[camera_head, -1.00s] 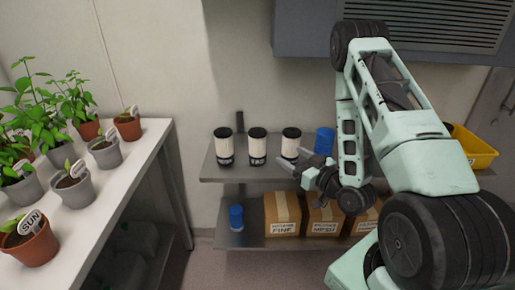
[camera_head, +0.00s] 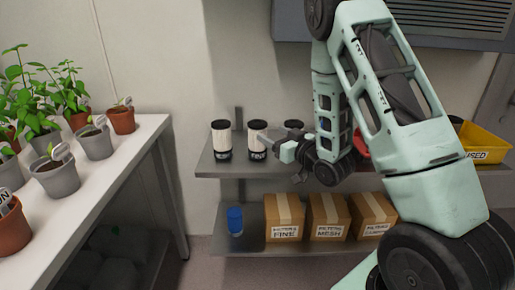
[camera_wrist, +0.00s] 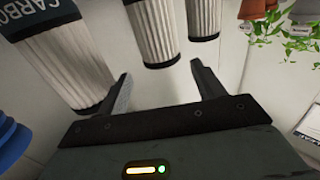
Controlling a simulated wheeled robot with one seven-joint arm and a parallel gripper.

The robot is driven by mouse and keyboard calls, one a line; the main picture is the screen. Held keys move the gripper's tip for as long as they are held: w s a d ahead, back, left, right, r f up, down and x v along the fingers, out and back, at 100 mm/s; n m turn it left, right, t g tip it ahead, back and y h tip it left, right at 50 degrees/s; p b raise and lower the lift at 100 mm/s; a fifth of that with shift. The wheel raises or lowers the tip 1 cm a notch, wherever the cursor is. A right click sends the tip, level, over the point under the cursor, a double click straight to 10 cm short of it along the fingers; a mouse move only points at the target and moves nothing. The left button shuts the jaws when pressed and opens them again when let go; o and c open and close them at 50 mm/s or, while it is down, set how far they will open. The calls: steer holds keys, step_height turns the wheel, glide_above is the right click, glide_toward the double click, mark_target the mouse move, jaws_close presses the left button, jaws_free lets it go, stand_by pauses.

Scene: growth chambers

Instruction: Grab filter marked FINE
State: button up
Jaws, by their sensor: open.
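Three white pleated filters with dark caps stand in a row on the upper shelf: left (camera_head: 221,141), middle (camera_head: 257,138) and right (camera_head: 293,125), the right one mostly hidden by my arm. In the wrist view, which looks upside down, the near filter (camera_wrist: 75,60) at left reads CARBON. My gripper (camera_head: 277,150) is open and empty in front of the filters. Its fingers (camera_wrist: 162,88) in the wrist view are apart with nothing between them.
On the lower shelf (camera_head: 250,249) sit cardboard boxes marked FINE (camera_head: 284,215) and MESH (camera_head: 327,215), a third box (camera_head: 372,213), and a blue cylinder (camera_head: 235,220). A yellow bin (camera_head: 485,145) is at right. Potted plants stand on the white bench (camera_head: 120,150) at left.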

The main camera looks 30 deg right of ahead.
mark_target(257, 126)
steer(key=w, duration=0.5)
steer(key=w+p, duration=0.1)
steer(key=w, duration=0.2)
steer(key=shift+w+a, duration=0.25)
steer(key=shift+a, duration=0.15)
steer(key=c, duration=0.8)
